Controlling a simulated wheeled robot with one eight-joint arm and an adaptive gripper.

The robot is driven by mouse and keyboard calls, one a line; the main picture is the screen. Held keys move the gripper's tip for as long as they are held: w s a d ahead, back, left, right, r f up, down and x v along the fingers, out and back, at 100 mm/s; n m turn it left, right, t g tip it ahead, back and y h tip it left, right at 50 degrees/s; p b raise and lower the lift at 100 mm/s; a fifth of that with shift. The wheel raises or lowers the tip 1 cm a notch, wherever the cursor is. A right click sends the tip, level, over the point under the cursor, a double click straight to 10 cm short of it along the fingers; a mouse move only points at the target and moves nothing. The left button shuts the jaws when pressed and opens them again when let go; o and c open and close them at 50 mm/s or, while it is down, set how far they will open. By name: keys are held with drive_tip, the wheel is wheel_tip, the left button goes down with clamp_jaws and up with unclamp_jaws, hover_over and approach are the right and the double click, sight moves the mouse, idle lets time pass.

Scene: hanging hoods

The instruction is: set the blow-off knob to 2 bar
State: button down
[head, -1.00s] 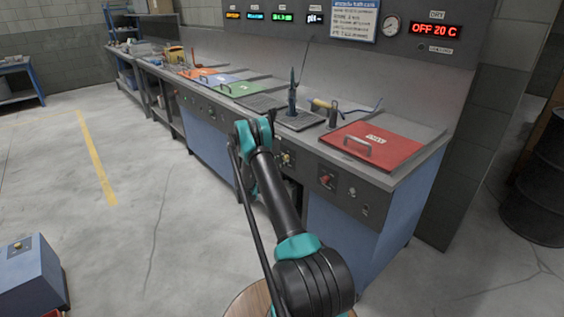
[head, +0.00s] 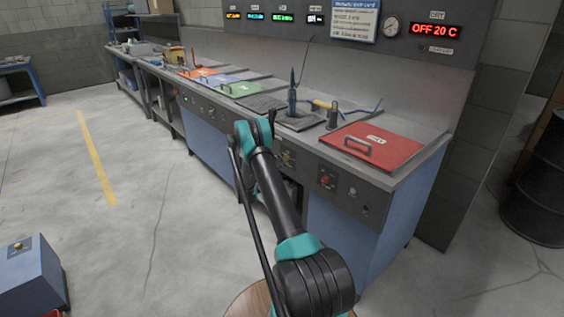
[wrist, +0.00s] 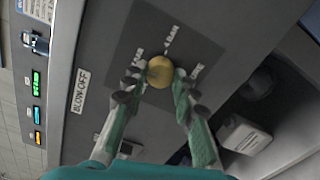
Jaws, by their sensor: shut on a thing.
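The blow-off knob (wrist: 159,72) is a round brass-coloured knob on a dark plate (wrist: 190,45) in the wrist view. White position markings stand around it, some reading BAR; their numbers are hard to read. A white BLOW-OFF label (wrist: 80,90) is left of the plate. My gripper (wrist: 158,84) is shut on the knob, with one fingertip on each side of its lower part. I cannot tell which marking the knob points to. In the head view my arm hides most of the gripper (head: 268,122) at the bench front.
A round pressure gauge (head: 391,27) hangs on the back panel. A red lid (head: 372,145) lies on the bench right of my arm. In the wrist view, an opening with a pale container (wrist: 243,135) is right of the gripper. The floor at left is largely clear.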

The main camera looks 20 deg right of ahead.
drive_tip(key=shift+m, duration=0.5)
drive_tip(key=c, duration=1.2)
unclamp_jaws()
drive_tip(key=shift+a, duration=0.1)
drive_tip(key=v, duration=1.2)
